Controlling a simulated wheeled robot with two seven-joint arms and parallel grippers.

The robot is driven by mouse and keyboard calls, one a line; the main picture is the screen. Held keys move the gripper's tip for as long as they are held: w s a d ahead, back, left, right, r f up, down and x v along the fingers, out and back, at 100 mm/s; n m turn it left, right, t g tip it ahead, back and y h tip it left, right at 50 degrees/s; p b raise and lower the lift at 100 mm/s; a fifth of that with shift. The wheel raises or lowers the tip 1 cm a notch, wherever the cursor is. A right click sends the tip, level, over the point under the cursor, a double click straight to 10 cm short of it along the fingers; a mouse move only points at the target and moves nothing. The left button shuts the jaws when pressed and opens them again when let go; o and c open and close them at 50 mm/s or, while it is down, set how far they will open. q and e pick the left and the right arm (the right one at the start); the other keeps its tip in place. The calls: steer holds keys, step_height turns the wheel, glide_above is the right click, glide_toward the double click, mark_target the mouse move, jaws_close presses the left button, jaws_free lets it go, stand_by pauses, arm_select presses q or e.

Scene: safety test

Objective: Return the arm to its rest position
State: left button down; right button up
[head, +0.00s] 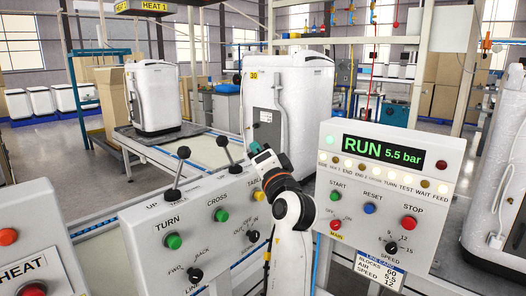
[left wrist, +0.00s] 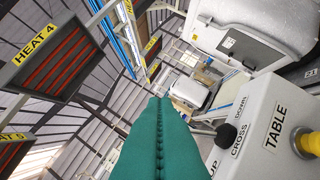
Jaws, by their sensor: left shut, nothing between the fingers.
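My left arm (head: 292,250) rises from the bottom of the head view, white with a dark wrist. Its left gripper (head: 254,148) points up and to the left, in front of the grey control panel with TURN and CROSS labels (head: 150,235). In the left wrist view the green fingers (left wrist: 158,110) are pressed together along their length with nothing between them. The arm hides part of the panel's right end. My right gripper is in neither view.
A second panel (head: 330,165) with a RUN 5.5 bar display stands close right of the arm. Black-knobbed levers (head: 224,143) stick up left of the gripper. A HEAT panel (head: 38,245) is at lower left. White cabinets (head: 300,90) stand behind. The wrist view shows a HEAT 4 heater (left wrist: 50,55).

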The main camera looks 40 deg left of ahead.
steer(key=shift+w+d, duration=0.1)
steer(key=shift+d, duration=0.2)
